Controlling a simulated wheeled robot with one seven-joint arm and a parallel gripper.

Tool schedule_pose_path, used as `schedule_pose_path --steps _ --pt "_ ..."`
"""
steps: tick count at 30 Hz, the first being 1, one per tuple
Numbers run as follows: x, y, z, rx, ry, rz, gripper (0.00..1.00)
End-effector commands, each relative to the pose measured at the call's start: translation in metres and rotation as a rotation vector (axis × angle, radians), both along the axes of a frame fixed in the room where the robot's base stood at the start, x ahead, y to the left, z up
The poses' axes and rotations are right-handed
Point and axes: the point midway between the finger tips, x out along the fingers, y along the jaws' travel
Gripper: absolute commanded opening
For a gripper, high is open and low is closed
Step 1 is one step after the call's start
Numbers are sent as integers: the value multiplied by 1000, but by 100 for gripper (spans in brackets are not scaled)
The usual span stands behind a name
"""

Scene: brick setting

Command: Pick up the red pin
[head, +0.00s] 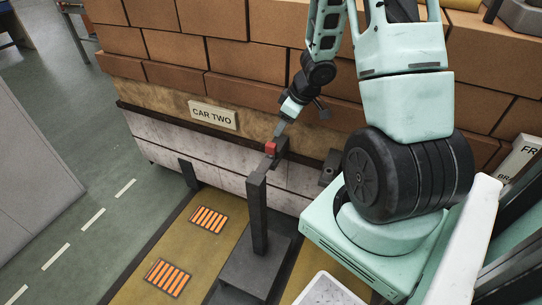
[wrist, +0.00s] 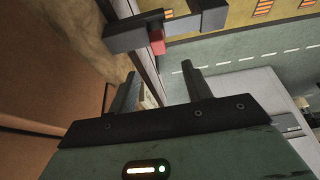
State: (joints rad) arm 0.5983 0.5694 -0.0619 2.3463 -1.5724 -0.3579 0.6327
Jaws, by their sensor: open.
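The red pin (head: 271,148) is a small red block at the top of a dark bracket (head: 258,190) that stands on a post beside the brick car. In the wrist view the red pin (wrist: 157,42) shows just ahead of my fingertips, next to the dark bracket arm (wrist: 172,26). My gripper (head: 281,127) is open and empty, just above the pin in the head view. In the wrist view my gripper's two fingers (wrist: 160,82) are spread apart, with the pin beyond them and a gap between. Part of the pin is hidden by the bracket.
The brick stack (head: 180,45) rises behind, on a base with a "CAR TWO" plate (head: 213,115). A yellow floor strip (head: 185,245) with orange grilles runs along the car. A grey panel (head: 35,165) stands at the left. Green floor (head: 100,185) lies open between.

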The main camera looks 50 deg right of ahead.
Motion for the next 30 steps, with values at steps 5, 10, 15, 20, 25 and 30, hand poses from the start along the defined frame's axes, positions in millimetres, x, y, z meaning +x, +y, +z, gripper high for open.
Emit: schedule_pose_path --steps 5,10,15,20,25,30 --pt "13 5 -40 -1 0 2 49" --pt "21 7 -57 -2 -1 1 49" --pt "24 8 -61 -2 -1 1 49" --pt "28 9 -74 -2 -1 1 49" --pt "36 9 -99 -2 -1 1 49" --pt "42 11 -109 -2 -1 0 49"
